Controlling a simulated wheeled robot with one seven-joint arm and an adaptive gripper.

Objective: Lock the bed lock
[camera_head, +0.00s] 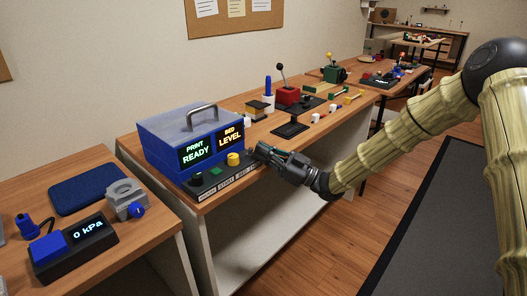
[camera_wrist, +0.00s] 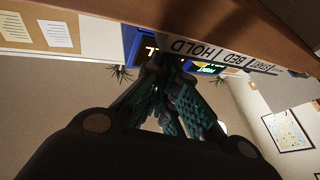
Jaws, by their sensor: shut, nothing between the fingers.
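The blue machine (camera_head: 190,135) stands on the wooden table, its screens reading "PRINT READY" and "BED LEVEL". A dark control strip along its front carries a black knob (camera_head: 197,179), a green button (camera_head: 216,171) and a yellow knob (camera_head: 233,158). In the wrist view a label strip (camera_wrist: 222,55) reads HOLD, BED and START. I cannot tell for certain which control is the bed lock. My gripper (camera_head: 259,150) is shut and empty at the strip's right end, right of the yellow knob; its tips also show in the wrist view (camera_wrist: 165,62). What lies behind the fingers is hidden.
A black stand (camera_head: 290,129) and a red lever box (camera_head: 287,95) are further right on the table. On the nearer table are a blue pad (camera_head: 88,188), a gauge reading "0 kPa" (camera_head: 75,247) and a grey valve (camera_head: 126,197). Floor is open in front.

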